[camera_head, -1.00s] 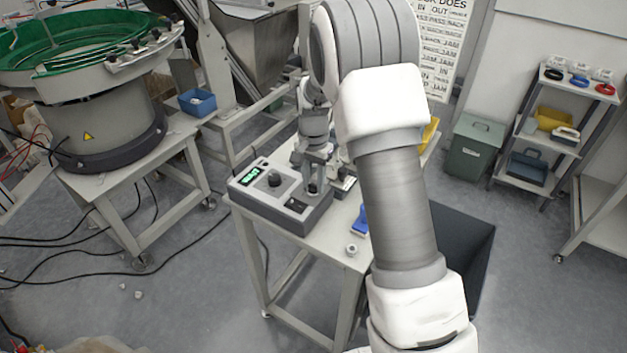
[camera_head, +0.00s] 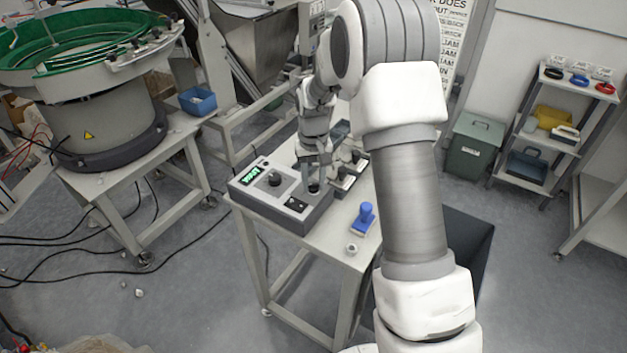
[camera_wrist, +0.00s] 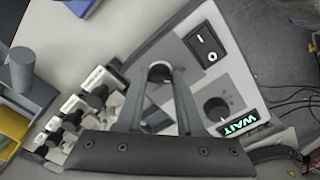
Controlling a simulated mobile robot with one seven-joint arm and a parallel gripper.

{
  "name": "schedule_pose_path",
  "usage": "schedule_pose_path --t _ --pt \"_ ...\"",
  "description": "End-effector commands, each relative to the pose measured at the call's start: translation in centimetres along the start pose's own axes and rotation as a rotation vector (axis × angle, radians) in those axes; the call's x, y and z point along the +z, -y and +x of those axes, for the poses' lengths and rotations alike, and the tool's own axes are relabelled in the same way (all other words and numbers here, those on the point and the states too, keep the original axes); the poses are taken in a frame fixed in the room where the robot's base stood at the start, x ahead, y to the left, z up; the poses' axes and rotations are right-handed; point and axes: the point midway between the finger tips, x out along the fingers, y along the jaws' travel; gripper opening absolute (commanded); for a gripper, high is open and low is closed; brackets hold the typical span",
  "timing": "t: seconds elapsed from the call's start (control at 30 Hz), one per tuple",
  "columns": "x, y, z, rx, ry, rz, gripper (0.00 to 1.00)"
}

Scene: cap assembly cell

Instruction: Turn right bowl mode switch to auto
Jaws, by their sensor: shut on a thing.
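A grey control box (camera_head: 262,208) with a green-lit display stands on the small table. In the wrist view its display (camera_wrist: 238,123) reads WAIT, upside down. A large black dial (camera_wrist: 216,108) sits beside the display and a black rocker switch (camera_wrist: 205,44) sits near the box's end. My gripper (camera_wrist: 161,78) is shut on a round dark knob (camera_wrist: 159,71) at the box's edge, one finger on each side. In the head view my gripper (camera_head: 315,184) points down at this knob. The knob's markings and pointer are hidden, so its setting cannot be told.
Several white blocks with black knobs (camera_wrist: 97,92) stand close beside the box. A blue stamp-like object (camera_head: 364,219) and a small ring (camera_head: 351,248) lie near the table's front. A bowl feeder (camera_head: 105,105) stands at left. A dark bin (camera_head: 470,250) is at right.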

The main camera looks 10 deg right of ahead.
Motion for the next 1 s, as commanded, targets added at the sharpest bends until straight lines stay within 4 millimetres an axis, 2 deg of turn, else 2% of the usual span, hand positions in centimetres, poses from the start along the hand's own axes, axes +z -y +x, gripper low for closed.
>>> schedule_pose_path --t 0.57,0.6,0.73,0.77,1.0 --pt "-0.05 -0.02 -0.07 0.0 -0.002 -0.034 0.0" --pt "-0.05 -0.02 -0.07 0.0 -0.002 -0.034 0.4" --pt "-0.04 -0.01 -0.06 0.0 -0.001 -0.033 0.64" --pt "-0.03 -0.01 -0.05 0.0 -0.001 -0.033 0.67" --pt "-0.02 -0.01 -0.03 0.0 0.0 -0.032 0.67"
